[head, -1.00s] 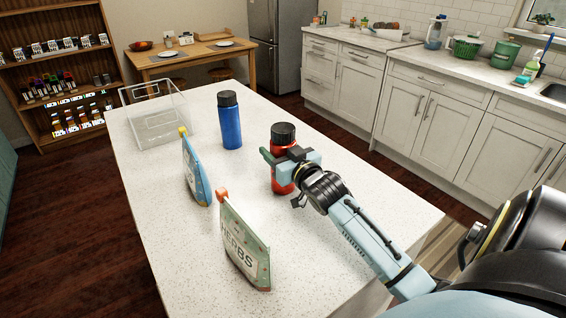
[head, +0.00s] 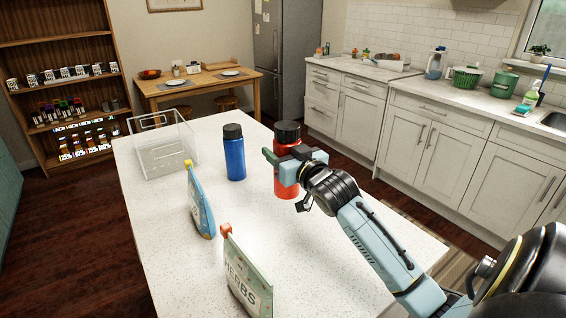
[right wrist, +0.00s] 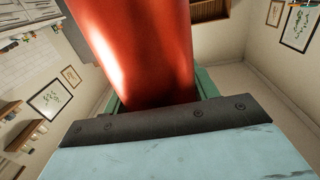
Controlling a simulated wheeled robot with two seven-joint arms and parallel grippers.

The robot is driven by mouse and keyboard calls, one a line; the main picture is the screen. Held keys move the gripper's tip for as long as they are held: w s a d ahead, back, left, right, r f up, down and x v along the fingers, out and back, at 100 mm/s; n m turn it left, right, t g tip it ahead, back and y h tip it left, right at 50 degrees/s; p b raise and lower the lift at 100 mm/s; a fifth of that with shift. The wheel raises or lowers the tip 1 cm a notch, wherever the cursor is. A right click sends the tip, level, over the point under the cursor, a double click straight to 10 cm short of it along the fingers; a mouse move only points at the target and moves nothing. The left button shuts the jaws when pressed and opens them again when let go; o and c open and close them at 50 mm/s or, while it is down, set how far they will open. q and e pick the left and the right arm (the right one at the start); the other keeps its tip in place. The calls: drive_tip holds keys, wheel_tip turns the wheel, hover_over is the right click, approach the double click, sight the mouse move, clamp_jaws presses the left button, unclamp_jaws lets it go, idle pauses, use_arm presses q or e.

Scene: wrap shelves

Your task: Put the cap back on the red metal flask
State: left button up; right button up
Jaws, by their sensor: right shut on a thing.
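The red metal flask (head: 287,186) is upright above the right part of the white table in the head view. A black cap (head: 287,132) shows at its top; I cannot tell how firmly it sits. My right gripper (head: 286,167) is shut around the flask's body, below the cap, and partly hides it. In the right wrist view the red flask body (right wrist: 140,50) fills the upper middle, between the jaws; its cap is out of that view. My left gripper is not in view.
On the speckled table (head: 185,270) stand a blue bottle with black cap (head: 235,158), a clear bin (head: 165,155), a blue pouch (head: 201,205) and a green herbs pouch (head: 245,280) with a red cap. The table's middle, between pouches and flask, is clear.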

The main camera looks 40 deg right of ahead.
drive_tip(key=shift+r, duration=0.2)
drive_tip(key=o, duration=0.5)
drive_tip(key=c, duration=0.9)
drive_tip(key=shift+o, duration=0.2)
drive_tip(key=shift+f, duration=0.1)
